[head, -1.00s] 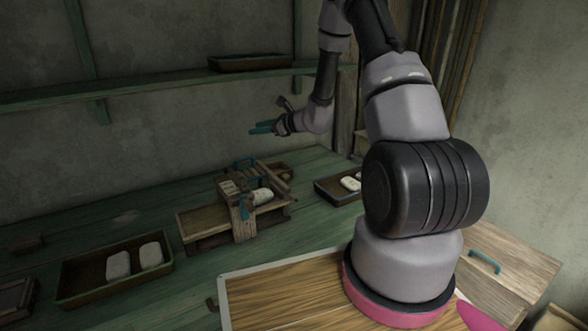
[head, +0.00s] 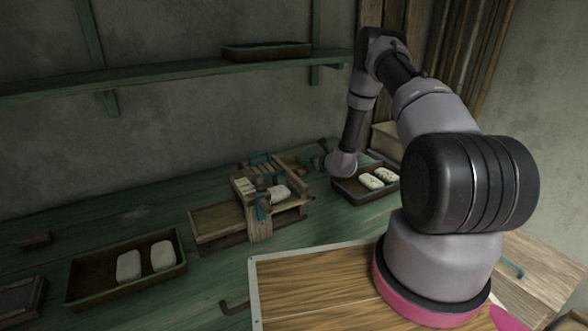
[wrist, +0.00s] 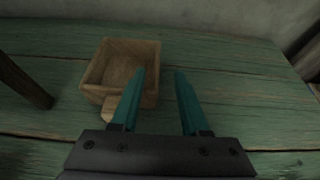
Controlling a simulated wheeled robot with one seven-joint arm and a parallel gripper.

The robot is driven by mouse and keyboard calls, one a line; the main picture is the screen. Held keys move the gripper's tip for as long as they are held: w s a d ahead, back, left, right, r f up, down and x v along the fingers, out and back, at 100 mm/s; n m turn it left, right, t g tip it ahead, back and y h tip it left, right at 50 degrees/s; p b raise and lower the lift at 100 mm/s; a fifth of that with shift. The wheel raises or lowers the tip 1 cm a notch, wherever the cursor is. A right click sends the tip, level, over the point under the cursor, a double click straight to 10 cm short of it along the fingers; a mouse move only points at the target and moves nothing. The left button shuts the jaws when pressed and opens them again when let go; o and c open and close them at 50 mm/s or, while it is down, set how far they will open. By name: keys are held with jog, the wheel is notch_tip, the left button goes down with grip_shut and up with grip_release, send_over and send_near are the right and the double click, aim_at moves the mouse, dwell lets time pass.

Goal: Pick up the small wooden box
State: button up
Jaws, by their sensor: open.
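The small wooden box (wrist: 98,92) is open-topped and empty, and it sits on the green plank table, left of centre in the wrist view. A small wooden tab or knob shows at its near side. My gripper (wrist: 160,72) is open with teal fingers. The left finger overlaps the box's right part in the picture, and the right finger is to the right of it over bare table.
A tray (head: 345,190) with white pieces is to the right, another tray (head: 85,297) to the left. A shelf (head: 150,76) runs along the wall.

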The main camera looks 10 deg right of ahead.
jog(key=x, duration=0.5)
jog(key=shift+a+r, duration=0.1)
jog(key=shift+a, duration=0.15)
jog(key=shift+s, duration=0.1)
grip_shut()
dwell(1.0)
